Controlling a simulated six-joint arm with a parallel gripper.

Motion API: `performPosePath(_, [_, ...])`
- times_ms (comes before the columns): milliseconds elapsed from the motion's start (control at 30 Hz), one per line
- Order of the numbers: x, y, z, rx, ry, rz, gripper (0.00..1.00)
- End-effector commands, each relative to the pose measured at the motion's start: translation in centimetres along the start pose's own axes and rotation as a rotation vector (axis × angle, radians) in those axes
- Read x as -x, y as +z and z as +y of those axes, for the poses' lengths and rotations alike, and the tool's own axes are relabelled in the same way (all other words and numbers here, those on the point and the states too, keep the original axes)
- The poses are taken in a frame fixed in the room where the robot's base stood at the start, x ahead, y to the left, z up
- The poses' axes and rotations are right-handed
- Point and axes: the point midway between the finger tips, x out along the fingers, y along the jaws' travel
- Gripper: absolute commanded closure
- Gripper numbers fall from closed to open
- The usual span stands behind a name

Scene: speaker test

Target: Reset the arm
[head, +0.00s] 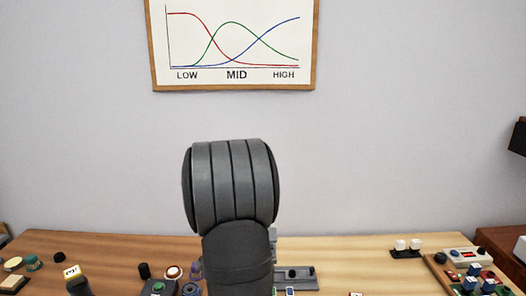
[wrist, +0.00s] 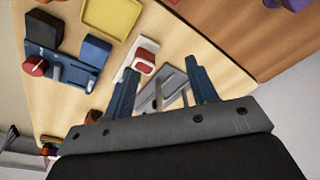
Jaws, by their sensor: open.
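My gripper (wrist: 163,92) shows in the wrist view with its two blue-grey fingers apart. It is open and nothing is between the fingertips except the view of the table beyond. A grey metal piece (wrist: 172,88) lies on the table behind the fingers. In the head view my dark grey arm stands upright in the middle and hides part of the table. The gripper itself cannot be made out there.
The wooden table (head: 340,250) carries small parts at its left and right ends. In the wrist view a blue fixture (wrist: 62,68), a yellow tray (wrist: 112,16) and a red-and-white block (wrist: 142,60) lie near the fingers. A framed chart (head: 234,88) hangs on the wall.

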Motion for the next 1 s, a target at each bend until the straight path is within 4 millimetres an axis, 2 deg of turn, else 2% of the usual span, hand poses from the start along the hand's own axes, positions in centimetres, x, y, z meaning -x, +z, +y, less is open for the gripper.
performPosePath(300, [-0.5, -3.6, 5.5, -0.131, 0.019, 0.001, 0.47])
performPosePath(600, [-0.9, -6.1, 10.4, -0.245, 0.037, 0.001, 0.47])
performPosePath(800, [-1.1, -6.8, 12.4, -0.289, 0.044, 0.000, 0.47])
performPosePath(1000, [-1.1, -7.0, 13.0, -0.302, 0.046, 0.000, 0.47])
